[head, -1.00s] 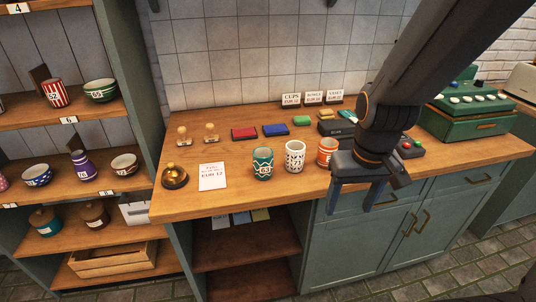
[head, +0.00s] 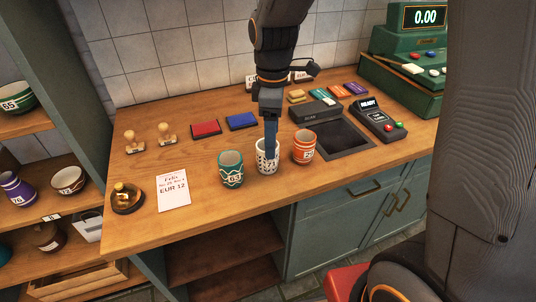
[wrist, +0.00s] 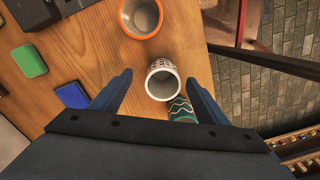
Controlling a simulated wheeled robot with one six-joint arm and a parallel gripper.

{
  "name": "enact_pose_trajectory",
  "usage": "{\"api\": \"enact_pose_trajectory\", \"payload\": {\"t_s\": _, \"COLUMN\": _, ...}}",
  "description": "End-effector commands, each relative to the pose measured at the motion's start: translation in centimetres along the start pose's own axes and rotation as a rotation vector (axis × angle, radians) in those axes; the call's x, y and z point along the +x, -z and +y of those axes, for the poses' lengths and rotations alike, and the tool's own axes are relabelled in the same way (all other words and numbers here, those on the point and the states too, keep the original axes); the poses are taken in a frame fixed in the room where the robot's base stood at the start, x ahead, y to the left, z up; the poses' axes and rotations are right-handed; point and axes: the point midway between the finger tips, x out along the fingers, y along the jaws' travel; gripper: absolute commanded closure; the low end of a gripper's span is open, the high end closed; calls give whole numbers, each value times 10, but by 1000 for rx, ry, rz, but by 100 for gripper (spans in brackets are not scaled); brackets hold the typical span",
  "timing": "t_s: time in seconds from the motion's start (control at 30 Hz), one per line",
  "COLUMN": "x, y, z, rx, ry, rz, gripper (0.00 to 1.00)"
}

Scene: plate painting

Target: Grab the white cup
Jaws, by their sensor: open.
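The white cup (head: 267,161) with dark markings and the number 71 stands upright on the wooden counter, between a teal cup (head: 231,170) and an orange cup (head: 304,147). My gripper (head: 270,150) points down at the white cup, and a blue finger covers part of it in the head view. In the wrist view the white cup (wrist: 162,80) shows its open mouth, between and just ahead of my two spread blue fingers (wrist: 158,92). The gripper is open and empty. The teal cup (wrist: 181,110) is close to the right finger, partly hidden.
The orange cup (wrist: 141,17) stands close by. Behind are a red pad (head: 205,128), a blue pad (head: 242,121) and a card terminal (head: 378,121). A bell (head: 127,197) and price card (head: 173,190) lie left. The counter's front edge is near the cups.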

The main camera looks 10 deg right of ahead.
Motion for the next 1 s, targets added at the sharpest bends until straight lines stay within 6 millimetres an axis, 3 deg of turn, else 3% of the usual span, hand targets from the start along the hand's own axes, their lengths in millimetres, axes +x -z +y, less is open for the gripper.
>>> {"api": "enact_pose_trajectory", "payload": {"t_s": 0.43, "x": 47, "y": 8, "z": -6, "rx": 5, "ry": 2, "rz": -1, "gripper": 31}}
{"api": "enact_pose_trajectory", "payload": {"t_s": 0.77, "x": 53, "y": 7, "z": -5, "rx": 6, "ry": 0, "rz": 0, "gripper": 31}}
{"api": "enact_pose_trajectory", "payload": {"t_s": 1.0, "x": 53, "y": 7, "z": -5, "rx": 6, "ry": 0, "rz": 0, "gripper": 70}}
